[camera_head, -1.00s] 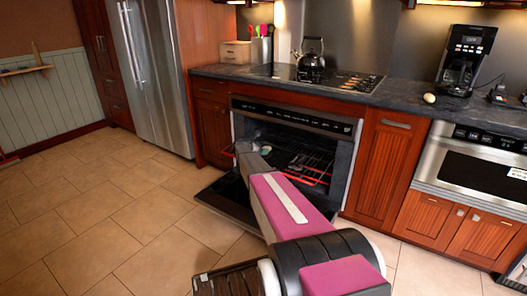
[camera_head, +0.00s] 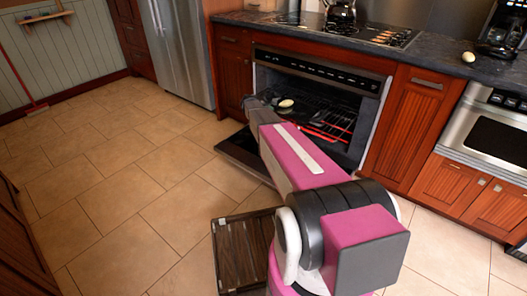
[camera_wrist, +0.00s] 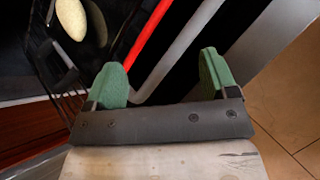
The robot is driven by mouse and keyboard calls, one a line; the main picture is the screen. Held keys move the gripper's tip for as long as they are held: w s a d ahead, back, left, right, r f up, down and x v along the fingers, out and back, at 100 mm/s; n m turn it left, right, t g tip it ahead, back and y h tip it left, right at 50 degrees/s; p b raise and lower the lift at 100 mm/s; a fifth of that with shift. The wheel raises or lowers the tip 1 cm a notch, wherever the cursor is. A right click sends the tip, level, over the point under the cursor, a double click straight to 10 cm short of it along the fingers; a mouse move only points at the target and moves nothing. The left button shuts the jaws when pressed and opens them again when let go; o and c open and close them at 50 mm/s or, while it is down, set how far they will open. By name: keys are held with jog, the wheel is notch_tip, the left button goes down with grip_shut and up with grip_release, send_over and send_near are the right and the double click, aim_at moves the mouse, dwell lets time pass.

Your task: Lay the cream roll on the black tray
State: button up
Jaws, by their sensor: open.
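A cream roll (camera_head: 286,103) lies inside the open oven on a dark surface in the head view. It also shows as a cream oval (camera_wrist: 71,18) at the top left of the wrist view, with a second pale shape beside it that may be its reflection. I cannot make out the black tray's outline. My gripper (camera_wrist: 160,72) is open, its two green fingers apart and nothing between them. The roll is ahead and left of the fingers, clear of them.
The oven (camera_head: 318,75) stands with its door (camera_head: 243,152) lowered. A rack with red bars (camera_head: 325,131) is inside. Another cream oval (camera_head: 468,57) lies on the dark counter (camera_head: 440,60). A brown slatted piece (camera_head: 243,255) is low in front. The tiled floor at left is clear.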

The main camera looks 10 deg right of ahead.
jog(key=s+a+m+y, duration=0.3)
jog(key=s+a+m, duration=0.1)
jog(key=s, duration=0.8)
jog(key=s+a+r+m+g+y, duration=0.1)
jog(key=s+a+m+y, duration=0.2)
jog(key=s, duration=1)
jog(key=s+a+r+m+g+y, duration=0.1)
jog(key=s+a+m+y, duration=0.3)
jog(key=s+a+m, duration=0.3)
jog(key=s+m, duration=0.1)
jog(key=s, duration=0.4)
jog(key=shift+s+m, duration=0.15)
jog(key=shift+m, duration=0.15)
